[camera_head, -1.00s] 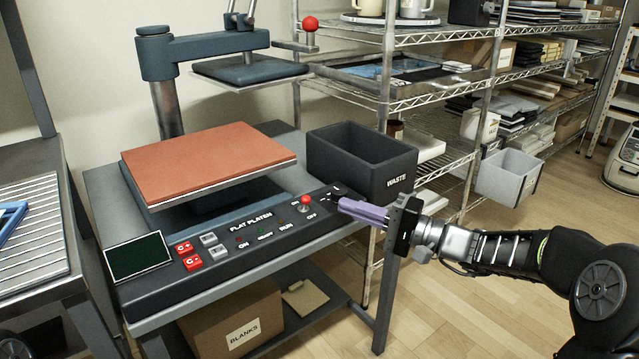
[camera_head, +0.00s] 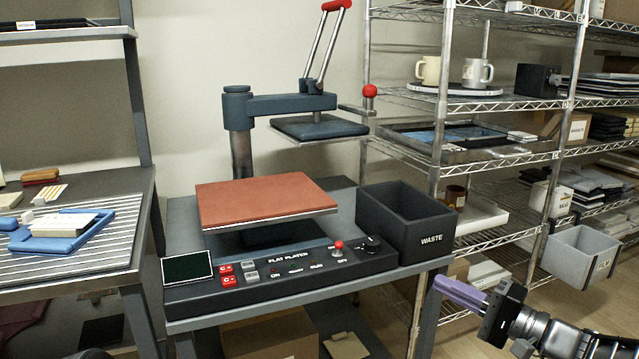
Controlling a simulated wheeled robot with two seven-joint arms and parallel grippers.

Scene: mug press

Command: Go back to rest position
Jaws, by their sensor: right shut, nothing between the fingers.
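My right gripper (camera_head: 462,296) is at the lower right, in front of the right end of the press table. Its purple fingers are shut with nothing between them, and it touches nothing that I can see. The flat platen press (camera_head: 240,137) stands on the table, its upper plate (camera_head: 320,128) raised and swung to the right of the red-brown lower platen (camera_head: 262,200). The control panel (camera_head: 300,270) with a red-knobbed lever lies in front of the platen. My left gripper is not in view.
A black waste bin (camera_head: 405,222) sits at the table's right end. A wire shelf (camera_head: 470,100) with mugs (camera_head: 478,72) and trays stands behind on the right, with a grey bin (camera_head: 582,257) hanging from it. A slatted bench (camera_head: 75,262) with a blue frame (camera_head: 65,238) is at the left.

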